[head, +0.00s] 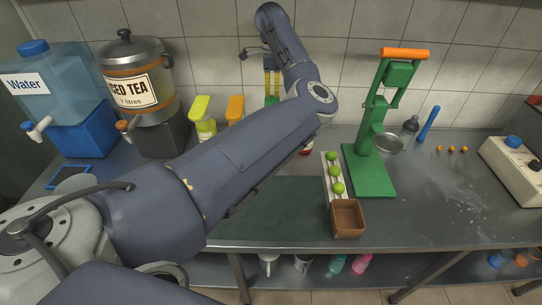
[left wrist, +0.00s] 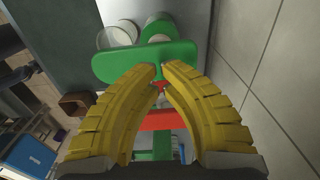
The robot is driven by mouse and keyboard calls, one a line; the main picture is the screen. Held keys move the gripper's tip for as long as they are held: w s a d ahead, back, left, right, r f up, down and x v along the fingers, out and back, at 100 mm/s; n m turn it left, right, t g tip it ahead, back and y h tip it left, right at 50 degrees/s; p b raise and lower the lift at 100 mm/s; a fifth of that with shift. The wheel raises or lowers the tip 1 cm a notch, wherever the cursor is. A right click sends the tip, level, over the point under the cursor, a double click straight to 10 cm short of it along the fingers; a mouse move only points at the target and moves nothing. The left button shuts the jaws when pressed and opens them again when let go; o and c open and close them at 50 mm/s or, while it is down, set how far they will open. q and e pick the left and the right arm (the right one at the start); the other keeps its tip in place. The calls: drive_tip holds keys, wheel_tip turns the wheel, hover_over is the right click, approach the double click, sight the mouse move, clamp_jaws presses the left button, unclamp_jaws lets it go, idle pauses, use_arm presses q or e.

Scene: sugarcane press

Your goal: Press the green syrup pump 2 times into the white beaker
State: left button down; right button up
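The green syrup pump shows its wide green head (left wrist: 145,62) in the left wrist view, with part of its body beyond it. In the head view a bit of green (head: 271,100) shows under my left gripper (head: 271,84); my arm hides the rest. My left gripper's yellow fingers (left wrist: 158,70) are drawn together, tips almost meeting, right over the pump head. I cannot tell whether they touch it. A pale round vessel, seemingly the white beaker (left wrist: 113,35), stands beside the pump in the left wrist view; my arm hides it in the head view. My right gripper is not in view.
A yellow pump (head: 202,115) and an orange pump (head: 235,107) stand left of the green one. A red part (left wrist: 162,119) lies below the fingers in the left wrist view. The green press (head: 370,170) stands right of my arm. The tiled wall (head: 350,30) is close behind.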

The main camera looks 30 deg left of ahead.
sight(272, 99)
use_arm(q)
drive_tip(key=shift+f, duration=0.15)
idle(0.5)
drive_tip(key=shift+f, duration=1.5)
drive_tip(key=shift+f, duration=1.5)
drive_tip(key=shift+r, duration=3.15)
drive_tip(key=shift+r, duration=0.1)
drive_tip(key=shift+r, duration=2.9)
